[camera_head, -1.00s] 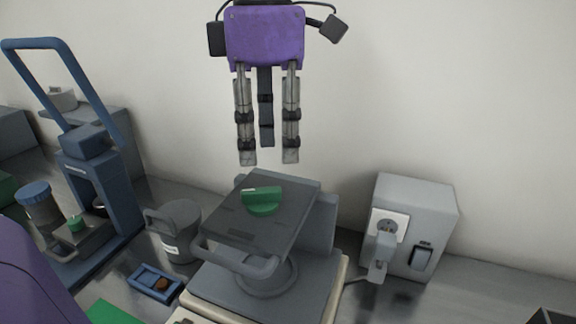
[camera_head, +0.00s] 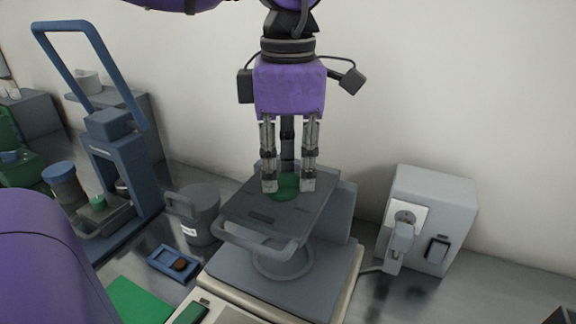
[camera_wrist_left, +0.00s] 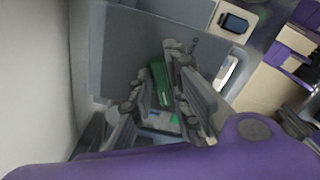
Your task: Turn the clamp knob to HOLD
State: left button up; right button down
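The green clamp knob (camera_head: 285,187) sits on the grey top plate (camera_head: 250,212) of a device on a pedestal. My left gripper (camera_head: 289,187) points down over the plate, its two fingers apart on either side of the knob. The fingers partly hide the knob, so its pointer and any HOLD mark cannot be read. In the left wrist view the green knob (camera_wrist_left: 160,84) shows as a bar between the open fingers (camera_wrist_left: 157,98). I cannot tell whether either finger touches it. My right gripper is not in view.
A grey box with a socket and switch (camera_head: 430,222) stands to the right. A grey lidded pot (camera_head: 197,215), a small blue tray (camera_head: 172,262) and a blue press frame (camera_head: 122,165) stand to the left. The wall is close behind.

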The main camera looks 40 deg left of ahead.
pick_arm(q)
grip_shut()
